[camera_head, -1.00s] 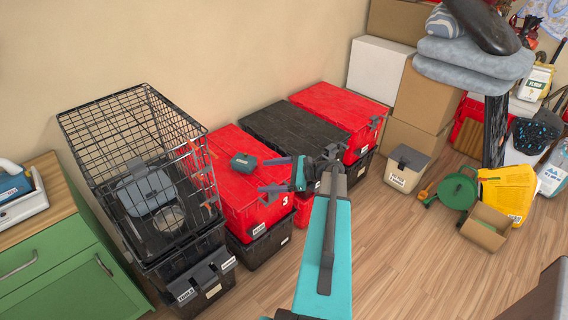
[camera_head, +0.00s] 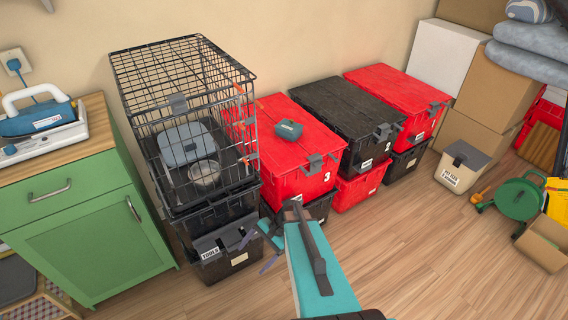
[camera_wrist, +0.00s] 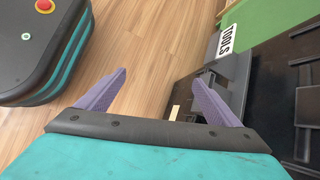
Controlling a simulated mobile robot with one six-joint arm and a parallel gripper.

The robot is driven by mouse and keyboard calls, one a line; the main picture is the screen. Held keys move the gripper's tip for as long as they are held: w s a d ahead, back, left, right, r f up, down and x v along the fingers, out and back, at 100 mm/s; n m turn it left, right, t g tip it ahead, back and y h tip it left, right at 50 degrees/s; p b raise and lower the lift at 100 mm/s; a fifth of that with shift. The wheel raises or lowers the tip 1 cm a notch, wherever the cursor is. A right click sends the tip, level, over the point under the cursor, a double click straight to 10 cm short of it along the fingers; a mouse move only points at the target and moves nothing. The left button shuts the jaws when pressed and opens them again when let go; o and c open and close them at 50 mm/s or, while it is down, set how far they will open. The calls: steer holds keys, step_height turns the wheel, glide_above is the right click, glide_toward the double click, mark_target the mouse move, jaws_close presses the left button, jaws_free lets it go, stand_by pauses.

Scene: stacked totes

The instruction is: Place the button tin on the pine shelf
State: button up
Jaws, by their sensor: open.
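A small dark grey-green tin (camera_head: 289,130), which looks like the button tin, sits on the lid of the red tote (camera_head: 302,150) marked 3. My gripper (camera_head: 258,246) is open and empty in front of the stacks, left of and lower in the picture than the tin. The tin is not in the wrist view. I cannot make out a pine shelf for certain; a wood-edged piece (camera_head: 52,284) is partly cut off at the lower left.
A wire cage (camera_head: 185,105) stands on black totes left of the tin. The TOOLS bin (camera_head: 220,252) is near my gripper, and its label shows in the wrist view (camera_wrist: 227,40). A green cabinet (camera_head: 95,225) stands at left. Wood floor (camera_head: 430,260) is free at front right.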

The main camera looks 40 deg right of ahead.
steer(key=s+a+f+n+g+h+b, duration=0.3)
steer(key=s+a+f+n+h+b, duration=0.1)
steer(key=s+f, duration=0.6)
steer(key=s+a+f+n+g+h+b, duration=0.3)
steer(key=s+a+f+n+b, duration=0.3)
steer(key=f, duration=0.8)
steer(key=s+n+h+b, duration=0.1)
steer(key=s+n+b, duration=0.2)
steer(key=s+n, duration=0.1)
steer(key=shift+a+f+n, duration=0.2)
steer(key=shift+f+n, duration=0.1)
steer(key=shift+n, duration=0.4)
